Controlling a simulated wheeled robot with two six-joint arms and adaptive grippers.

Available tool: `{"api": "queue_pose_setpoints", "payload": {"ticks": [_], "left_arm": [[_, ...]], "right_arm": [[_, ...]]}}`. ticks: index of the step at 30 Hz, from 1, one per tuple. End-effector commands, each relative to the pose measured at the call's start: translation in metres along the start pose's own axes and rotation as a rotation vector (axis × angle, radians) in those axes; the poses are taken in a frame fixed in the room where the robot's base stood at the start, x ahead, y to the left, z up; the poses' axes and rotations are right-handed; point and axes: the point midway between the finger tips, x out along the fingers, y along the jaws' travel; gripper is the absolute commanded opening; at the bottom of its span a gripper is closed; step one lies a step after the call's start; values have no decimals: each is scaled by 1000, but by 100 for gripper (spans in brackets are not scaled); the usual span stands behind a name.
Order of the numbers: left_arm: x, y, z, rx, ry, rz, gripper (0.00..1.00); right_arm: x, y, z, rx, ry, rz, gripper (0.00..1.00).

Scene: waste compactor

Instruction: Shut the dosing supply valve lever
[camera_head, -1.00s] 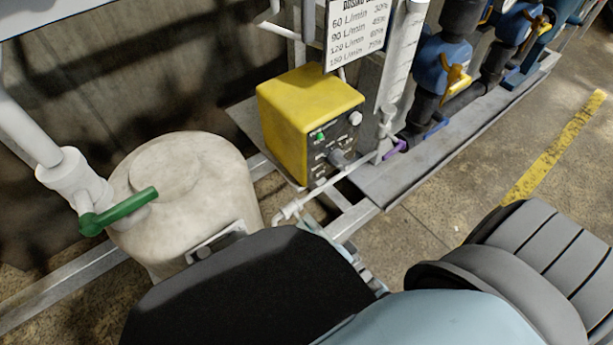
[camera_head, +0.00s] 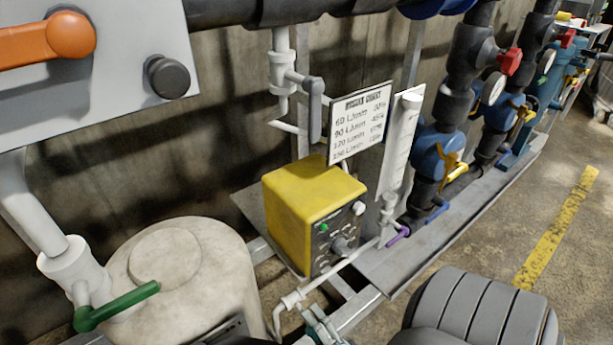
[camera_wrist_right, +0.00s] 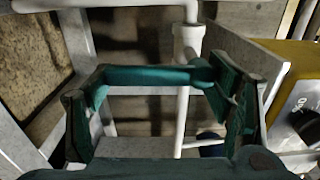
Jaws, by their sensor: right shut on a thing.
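In the right wrist view a dark green lever (camera_wrist_right: 150,76) runs crosswise from a hub by a white vertical pipe (camera_wrist_right: 184,110) and lies between the fingers of my right gripper (camera_wrist_right: 160,98). The gripper is shut on this lever. In the head view only a small part of my right gripper (camera_head: 322,325) shows at the bottom edge, beside a white pipe elbow; the held lever cannot be made out there. Another green lever (camera_head: 116,306) sits on the white pipe fitting by the pale tank, with no gripper near it. My left gripper is not in view.
A yellow dosing pump (camera_head: 300,205) stands beside the white pipe (camera_head: 335,272). A pale tank (camera_head: 215,265) is at the lower left. A chart sign (camera_head: 360,120) and a grey lever (camera_head: 315,108) are above.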

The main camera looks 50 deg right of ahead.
Motion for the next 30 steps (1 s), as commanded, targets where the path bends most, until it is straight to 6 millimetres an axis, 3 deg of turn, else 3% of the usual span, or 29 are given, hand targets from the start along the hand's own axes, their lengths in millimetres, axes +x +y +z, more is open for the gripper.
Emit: {"api": "queue_pose_setpoints", "payload": {"ticks": [7,8,11,23,26,30], "left_arm": [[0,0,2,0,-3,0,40],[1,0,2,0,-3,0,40],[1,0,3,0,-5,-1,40],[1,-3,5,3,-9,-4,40],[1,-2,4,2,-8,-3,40],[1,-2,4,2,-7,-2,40]], "right_arm": [[-3,3,-1,4,2,10,24],[-3,3,-1,4,1,10,77],[-2,2,0,3,-1,9,93],[-3,2,2,1,-7,5,95],[-19,2,2,1,-7,7,95],[-57,2,2,1,-6,10,95]]}}
